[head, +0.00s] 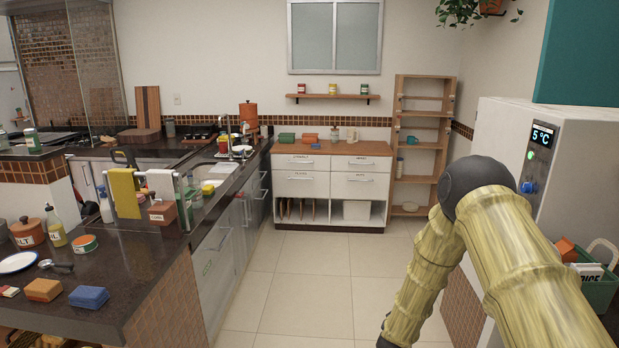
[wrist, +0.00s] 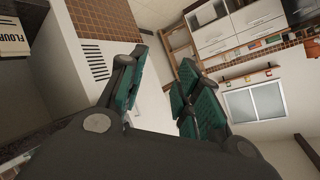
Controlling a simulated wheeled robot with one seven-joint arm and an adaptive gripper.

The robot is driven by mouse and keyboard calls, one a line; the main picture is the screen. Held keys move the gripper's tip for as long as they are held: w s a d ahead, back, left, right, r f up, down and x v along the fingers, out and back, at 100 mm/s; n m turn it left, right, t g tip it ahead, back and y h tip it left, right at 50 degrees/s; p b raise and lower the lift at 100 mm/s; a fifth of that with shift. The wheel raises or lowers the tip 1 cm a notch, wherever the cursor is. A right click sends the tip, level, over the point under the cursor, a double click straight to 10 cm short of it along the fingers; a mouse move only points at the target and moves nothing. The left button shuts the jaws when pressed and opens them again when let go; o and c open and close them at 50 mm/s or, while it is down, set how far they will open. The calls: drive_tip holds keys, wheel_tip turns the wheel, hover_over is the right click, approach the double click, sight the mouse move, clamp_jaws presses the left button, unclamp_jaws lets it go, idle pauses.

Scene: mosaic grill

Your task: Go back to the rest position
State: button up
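My gripper (wrist: 162,85) shows in the wrist view with its teal finger pads spread apart. It is open, and nothing shows between the fingers. The wrist view is tilted, with the white cabinet and shelf beyond the fingers. In the head view, my arm with its bamboo-like links is at the right. My gripper is out of the head view.
A white fridge-like unit (head: 585,135) and a green crate (head: 600,292) stand at the right. The tiled floor (head: 300,290) between is clear. A white drawer cabinet (head: 330,165) stands at the back.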

drive_tip(key=s+a+f+n+g+y, duration=0.1)
drive_tip(key=s+f+n+g, duration=0.1)
drive_tip(key=s+f, duration=0.5)
drive_tip(key=s+a+f+n+g+y, duration=0.1)
drive_tip(key=s+a+f+n+g, duration=0.15)
drive_tip(key=s, duration=0.75)
drive_tip(key=s+f+n+g+y, duration=0.1)
drive_tip(key=s+f+n, duration=0.1)
drive_tip(key=s+f, duration=0.55)
drive_tip(key=s+a+n+g+y+b, duration=0.1)
drive_tip(key=s+n+g, duration=0.5)
drive_tip(key=s, duration=2.4)
drive_tip(key=shift+s+a+y+b, duration=0.35)
drive_tip(key=shift+a+y, duration=0.25)
drive_tip(key=shift+a, duration=0.2)
drive_tip(key=shift+r, duration=0.1)
